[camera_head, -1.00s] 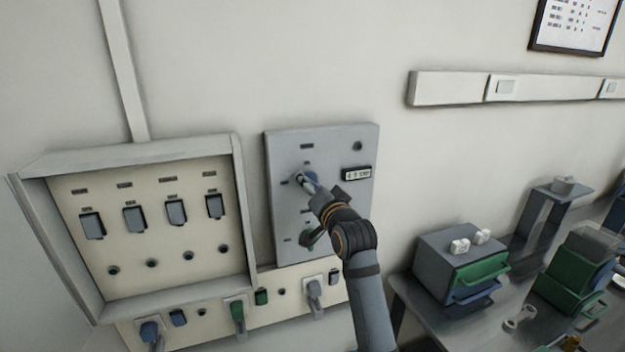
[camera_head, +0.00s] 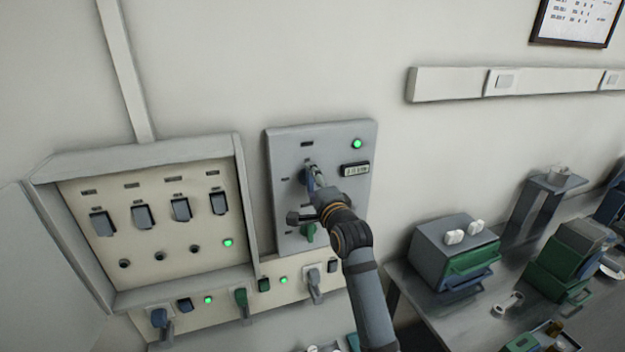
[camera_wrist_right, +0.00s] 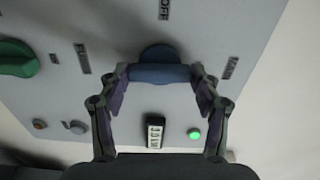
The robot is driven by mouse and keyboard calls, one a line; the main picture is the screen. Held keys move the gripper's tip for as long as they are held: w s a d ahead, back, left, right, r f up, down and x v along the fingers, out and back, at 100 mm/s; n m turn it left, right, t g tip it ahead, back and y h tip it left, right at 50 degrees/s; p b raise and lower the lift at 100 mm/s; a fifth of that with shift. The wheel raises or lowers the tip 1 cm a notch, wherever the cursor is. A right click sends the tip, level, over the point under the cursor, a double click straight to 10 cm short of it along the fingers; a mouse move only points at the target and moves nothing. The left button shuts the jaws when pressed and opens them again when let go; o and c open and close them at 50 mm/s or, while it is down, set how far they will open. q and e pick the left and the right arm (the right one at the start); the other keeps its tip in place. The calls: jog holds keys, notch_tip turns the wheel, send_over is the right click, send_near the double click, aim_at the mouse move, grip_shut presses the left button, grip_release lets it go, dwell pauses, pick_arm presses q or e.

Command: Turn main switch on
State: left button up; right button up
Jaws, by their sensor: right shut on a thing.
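The grey control panel (camera_head: 290,150) is on the wall. Its blue rotary switch (camera_head: 309,181) is partly hidden by my right gripper (camera_head: 314,177). In the right wrist view the blue switch handle (camera_wrist_right: 160,74) lies crosswise between the two fingers of my right gripper (camera_wrist_right: 160,76), which is shut on it. An OFF label is at the top of that view. A green lamp (camera_head: 357,144) glows at the panel's upper right, above a small display (camera_head: 355,170). A green knob (camera_head: 309,232) sits lower on the panel. My left gripper is not in view.
An open breaker box (camera_head: 150,150) with several switches is left of the panel, one green lamp (camera_head: 228,243) lit. A bench with a grey box (camera_head: 430,248) and green drawers (camera_head: 565,255) is at right.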

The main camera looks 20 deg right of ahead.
jog(key=shift+m, duration=0.4)
jog(key=o, duration=1.2)
jog(key=shift+c, duration=0.2)
jog(key=shift+s, duration=0.25)
jog(key=s, duration=1.1)
jog(key=shift+s+d, duration=0.2)
